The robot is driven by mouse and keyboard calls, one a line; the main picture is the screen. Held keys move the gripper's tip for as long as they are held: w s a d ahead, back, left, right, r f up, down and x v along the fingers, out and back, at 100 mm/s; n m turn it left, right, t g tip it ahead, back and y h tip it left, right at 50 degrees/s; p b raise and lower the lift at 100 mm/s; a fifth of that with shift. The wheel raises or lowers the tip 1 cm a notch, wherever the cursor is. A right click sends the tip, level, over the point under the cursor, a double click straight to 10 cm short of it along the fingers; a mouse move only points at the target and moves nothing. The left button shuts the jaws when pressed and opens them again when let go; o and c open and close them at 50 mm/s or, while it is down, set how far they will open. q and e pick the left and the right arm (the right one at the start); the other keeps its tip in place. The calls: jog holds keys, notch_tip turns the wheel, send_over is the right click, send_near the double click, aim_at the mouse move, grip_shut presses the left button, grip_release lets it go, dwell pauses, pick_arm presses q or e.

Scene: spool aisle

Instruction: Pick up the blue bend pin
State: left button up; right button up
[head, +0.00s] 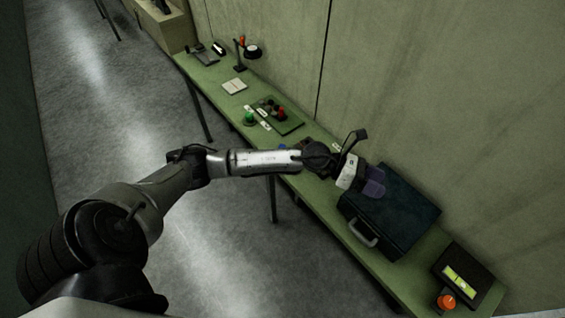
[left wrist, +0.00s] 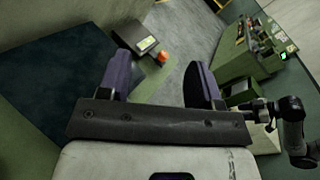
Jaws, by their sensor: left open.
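A small blue patch (head: 283,147) shows on the green bench just behind my left forearm in the head view. It is too small and too covered by the arm to tell whether it is the blue bend pin. My left gripper (head: 373,186) has purple fingers and is above the bench by the dark teal case, to the right of the blue patch. In the left wrist view its two fingers (left wrist: 163,82) stand wide apart with nothing between them. No blue pin shows in the left wrist view. My right gripper is not in view.
The dark teal case (head: 405,215) lies under and beside the gripper. A dark box with a lit panel (head: 462,276) and an orange knob (head: 446,301) stand at the near end. A board with red and green parts (head: 279,116), a white pad (head: 234,86) and a lamp (head: 252,52) are farther along.

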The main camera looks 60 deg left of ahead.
pick_arm(q)
jog(key=w+a+f+m+g+y+b, duration=0.2)
jog(key=a+f+m+g+y+b, duration=0.3)
jog(key=a+f, duration=0.45)
jog(key=s+a+f+m+g+y+b, duration=0.1)
jog(key=s+a+g+y+b, duration=0.2)
jog(key=a, duration=1.1)
jog(key=s+a+m+g+y+b, duration=0.25)
jog(key=a+y+b, duration=0.2)
jog(key=a, duration=0.95)
jog(key=shift+n+t+y, duration=0.35)
jog(key=shift+n+y, duration=0.1)
jog(key=shift+y, duration=0.1)
jog(key=f, duration=0.5)
jog(key=s+f+b, duration=0.1)
jog(key=f, duration=0.1)
jog(key=shift+a+f, duration=0.2)
jog(key=shift+f, duration=0.45)
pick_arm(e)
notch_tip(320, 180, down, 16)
pick_arm(q)
notch_tip(320, 180, down, 4)
jog(key=shift+f+b, duration=0.2)
jog(key=shift+b, duration=0.5)
jog(key=shift+s+f, duration=0.1)
jog(key=shift+f, duration=0.25)
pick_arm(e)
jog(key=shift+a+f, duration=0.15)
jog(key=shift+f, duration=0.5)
